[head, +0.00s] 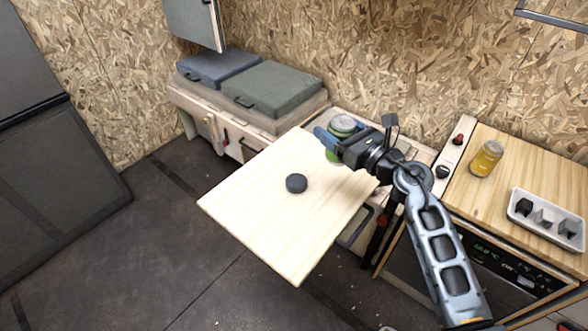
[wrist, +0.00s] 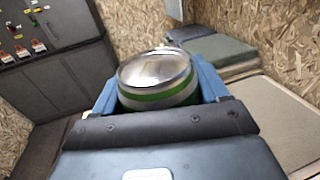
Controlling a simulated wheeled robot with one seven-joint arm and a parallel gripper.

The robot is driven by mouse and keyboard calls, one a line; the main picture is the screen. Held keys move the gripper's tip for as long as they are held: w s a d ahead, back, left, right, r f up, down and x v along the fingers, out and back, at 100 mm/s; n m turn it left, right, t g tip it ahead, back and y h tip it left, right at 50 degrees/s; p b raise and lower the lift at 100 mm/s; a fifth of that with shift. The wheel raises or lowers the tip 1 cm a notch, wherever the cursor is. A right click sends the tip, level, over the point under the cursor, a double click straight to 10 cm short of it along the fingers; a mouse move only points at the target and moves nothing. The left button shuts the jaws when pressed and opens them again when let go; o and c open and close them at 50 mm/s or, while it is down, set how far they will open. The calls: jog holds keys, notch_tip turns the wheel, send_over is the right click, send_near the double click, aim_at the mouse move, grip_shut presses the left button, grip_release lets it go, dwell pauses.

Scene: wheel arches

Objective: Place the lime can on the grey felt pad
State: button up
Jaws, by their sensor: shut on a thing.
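A dark grey round piece (head: 296,183) lies on the board, left of and nearer than the can. It looks thick, and I cannot tell whether it is the grey felt pad. No other pad shows clearly.
The pale table board (head: 260,210) is clear around the dark piece. A yellow can (head: 487,157) and a white tray (head: 520,211) with compartments stand on the right counter. Dark floor is open at left.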

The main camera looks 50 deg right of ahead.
jog(key=shift+w+a+f+b, duration=0.65)
jog(key=shift+w+a+f, duration=0.15)
jog(key=shift+w+f, duration=0.85)
jog(key=shift+w+a+f+b, duration=0.7)
jog(key=shift+w+f, duration=0.8)
jog(key=shift+f, duration=0.3)
jog(key=shift+w+a+f+b, duration=0.6)
jog(key=shift+w+a+f, duration=0.25)
jog(key=shift+w+f, duration=0.8)
jog(key=shift+f, duration=0.15)
jog(key=shift+f, duration=0.1)
jog(key=o, duration=1.3)
jog(key=shift+s, duration=0.1)
jog(key=shift+o, duration=0.2)
